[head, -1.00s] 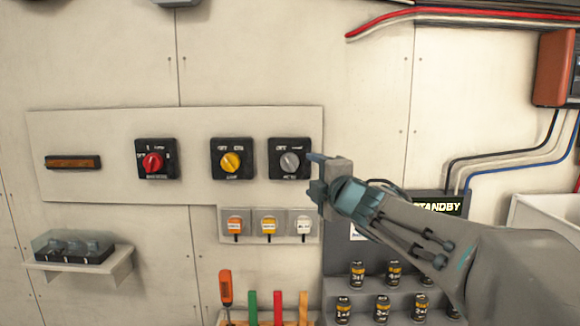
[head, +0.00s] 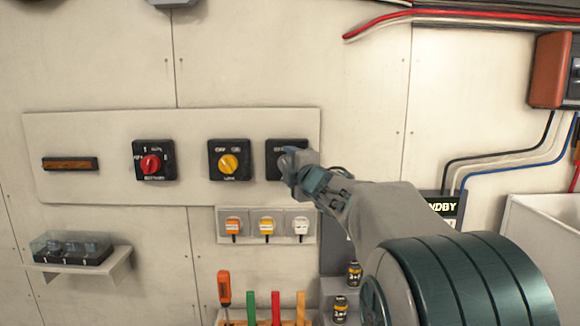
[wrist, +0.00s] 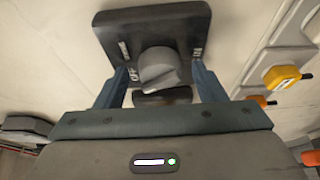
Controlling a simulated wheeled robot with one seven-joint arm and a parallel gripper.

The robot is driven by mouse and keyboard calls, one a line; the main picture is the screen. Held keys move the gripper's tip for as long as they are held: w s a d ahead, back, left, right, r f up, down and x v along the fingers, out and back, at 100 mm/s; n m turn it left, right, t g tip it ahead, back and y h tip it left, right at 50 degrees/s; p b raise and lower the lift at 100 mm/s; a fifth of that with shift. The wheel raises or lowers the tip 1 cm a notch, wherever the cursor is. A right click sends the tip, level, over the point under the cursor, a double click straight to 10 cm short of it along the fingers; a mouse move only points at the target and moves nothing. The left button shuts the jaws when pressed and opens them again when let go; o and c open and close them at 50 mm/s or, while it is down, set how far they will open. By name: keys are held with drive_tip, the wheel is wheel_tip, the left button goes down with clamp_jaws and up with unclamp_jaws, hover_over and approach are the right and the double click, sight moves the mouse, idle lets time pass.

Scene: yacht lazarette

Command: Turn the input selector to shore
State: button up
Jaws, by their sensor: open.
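A black square switch plate with a grey rotary knob is at the right end of the white panel. In the head view, my gripper (head: 293,166) is in front of this plate (head: 272,160) and covers the knob. In the wrist view, the grey knob (wrist: 158,68) shows on the black plate (wrist: 178,22), with OFF among its small white labels; the others are too blurred to read. My gripper (wrist: 160,84) is open, with one finger on each side of the knob. I cannot tell whether the fingers touch it.
A yellow-knob switch (head: 229,161) and a red-knob switch (head: 151,161) sit to the left on the same panel (head: 80,128). A covered box (head: 74,248) sits on a shelf at the left.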

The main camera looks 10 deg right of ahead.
drive_tip(key=c, duration=1)
drive_tip(key=shift+f+b, duration=0.1)
drive_tip(key=shift+b, duration=0.2)
drive_tip(key=m+t+h+b, duration=0.1)
drive_tip(key=m+b, duration=0.3)
drive_tip(key=b, duration=0.2)
drive_tip(key=m+t+h+b, duration=0.1)
drive_tip(key=m+b, duration=0.3)
drive_tip(key=b, duration=0.3)
drive_tip(key=f+m+t+h+b, duration=0.1)
drive_tip(key=m+t+b, duration=0.1)
drive_tip(key=m+b, duration=0.3)
drive_tip(key=shift+a+b, duration=0.25)
drive_tip(key=shift+b, duration=0.9)
drive_tip(key=shift+r+m+b, duration=0.2)
drive_tip(key=shift+m+b, duration=0.15)
drive_tip(key=shift+m, duration=0.15)
